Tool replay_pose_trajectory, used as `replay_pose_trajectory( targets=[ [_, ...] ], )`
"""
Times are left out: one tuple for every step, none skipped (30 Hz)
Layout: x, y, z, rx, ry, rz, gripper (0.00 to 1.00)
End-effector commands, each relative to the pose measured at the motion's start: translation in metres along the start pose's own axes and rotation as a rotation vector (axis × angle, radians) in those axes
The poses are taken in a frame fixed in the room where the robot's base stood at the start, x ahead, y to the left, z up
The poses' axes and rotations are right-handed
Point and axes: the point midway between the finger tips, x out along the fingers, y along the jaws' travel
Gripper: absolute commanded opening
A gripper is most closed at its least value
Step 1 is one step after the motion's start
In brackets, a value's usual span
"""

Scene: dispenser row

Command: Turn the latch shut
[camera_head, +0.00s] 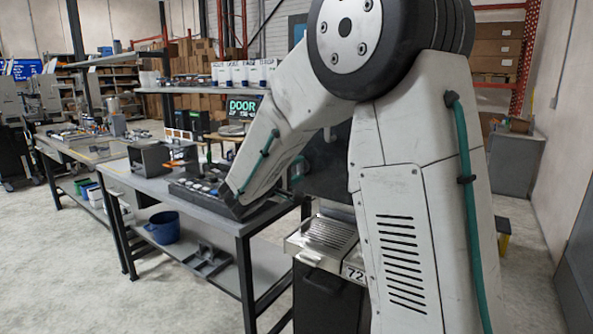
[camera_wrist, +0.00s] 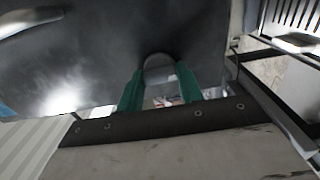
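My gripper (camera_wrist: 159,72) shows in the wrist view as two green fingers standing apart. A small grey piece with a rounded top (camera_wrist: 158,62) lies between their tips, against a dark, shiny panel (camera_wrist: 90,55). It may be the latch, but its shape is too blurred to be sure. I cannot tell whether the fingers touch its sides. No latch can be made out there. A screen (camera_head: 244,106) left of the arm reads "DOOR" in green; its smaller line is unreadable.
A metal drip tray (camera_head: 328,233) with a plate reading "72" sits below the dark machine. A workbench (camera_head: 195,201) with dark equipment stands to the left, a blue bucket (camera_head: 163,228) under it. White containers (camera_head: 228,74) line a shelf behind. The floor at the front left is clear.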

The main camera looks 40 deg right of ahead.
Motion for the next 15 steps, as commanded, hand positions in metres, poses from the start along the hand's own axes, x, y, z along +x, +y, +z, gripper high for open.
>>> replay_pose_trajectory(
  targets=[
    [-0.0001, -0.0001, 0.0001, 0.0, 0.0, 0.0, 0.13],
    [-0.0001, -0.0001, 0.0001, 0.0, 0.0, 0.0, 0.13],
    [-0.0001, -0.0001, 0.0001, -0.001, 0.0, 0.0, 0.13],
    [-0.0002, -0.0001, 0.0001, -0.003, 0.0, 0.0, 0.13],
    [-0.0002, -0.0001, 0.0001, -0.005, 0.0, 0.0, 0.14],
    [-0.0002, -0.0002, 0.0001, -0.01, 0.0, 0.0, 0.14],
    [-0.0002, -0.0002, 0.0002, -0.015, 0.0, 0.0, 0.14],
    [-0.0002, -0.0002, 0.0002, -0.021, 0.0, 0.0, 0.14],
    [-0.0002, -0.0002, 0.0002, -0.032, -0.001, 0.0, 0.14],
    [-0.0002, -0.0002, 0.0002, -0.043, -0.001, 0.0, 0.14],
    [-0.0002, -0.0002, 0.0002, -0.054, -0.001, 0.0, 0.14],
    [-0.0002, -0.0002, 0.0002, -0.073, -0.001, 0.0, 0.14],
    [-0.0002, -0.0002, 0.0002, -0.088, -0.001, 0.0, 0.14],
    [-0.0002, -0.0003, 0.0003, -0.106, -0.001, -0.001, 0.14],
    [-0.0002, -0.0003, 0.0003, -0.132, -0.001, -0.001, 0.14]
  ],
)
